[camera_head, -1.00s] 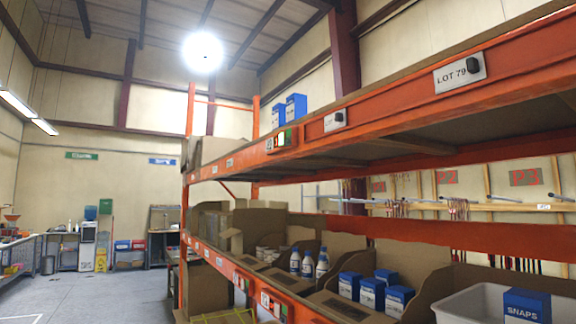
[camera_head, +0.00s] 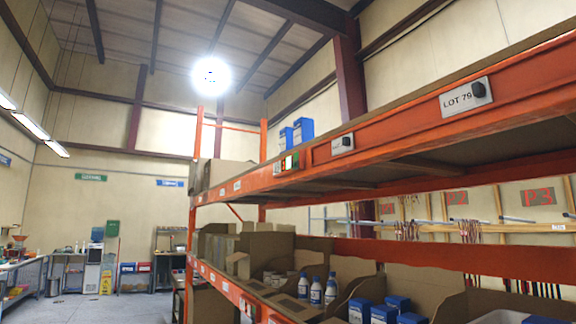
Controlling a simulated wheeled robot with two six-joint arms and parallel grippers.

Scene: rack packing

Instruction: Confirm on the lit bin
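An orange rack fills the right half of the head view. On its upper beam (camera_head: 390,139) a small module (camera_head: 290,162) shows a green patch beside white and red ones. Two blue boxes (camera_head: 297,132) stand on the shelf above it. Farther right on this beam are a small plate with a dark knob (camera_head: 343,144) and a plate reading LOT 79 (camera_head: 467,97). On the lower shelf are cardboard bins (camera_head: 285,300) with white bottles (camera_head: 316,291) and blue boxes (camera_head: 383,312). Another module (camera_head: 247,306) on the lower beam is partly cut off. Neither gripper shows.
Open floor (camera_head: 115,309) lies left of the rack. Workbenches (camera_head: 28,277), a yellow floor sign (camera_head: 106,282) and coloured bins (camera_head: 134,268) stand toward the far wall.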

